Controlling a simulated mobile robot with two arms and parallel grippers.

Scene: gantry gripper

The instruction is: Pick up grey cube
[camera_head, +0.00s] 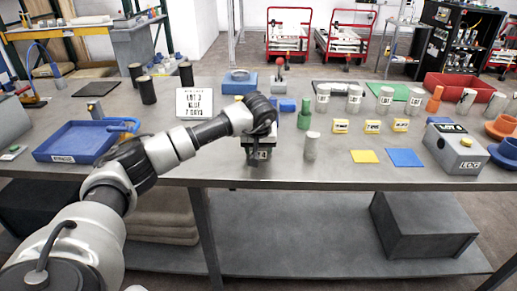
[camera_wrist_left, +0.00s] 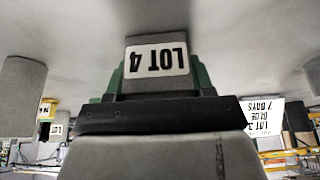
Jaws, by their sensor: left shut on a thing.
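A grey cube with a white "LOT 4" label (camera_wrist_left: 163,79) shows upside down in the left wrist view, between green-edged fingers. My left gripper (camera_head: 258,152) reaches over the front middle of the grey table and is shut on this cube. In the head view the gripper and wrist hide most of the cube. I cannot tell whether the cube is touching the tabletop. My right gripper is not in view.
A grey cylinder (camera_head: 311,146) stands just right of the gripper. A sign reading "LOT 3 BLUE 7 DAYS" (camera_head: 195,103) stands behind left. A blue tray (camera_head: 75,142) lies at the left.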

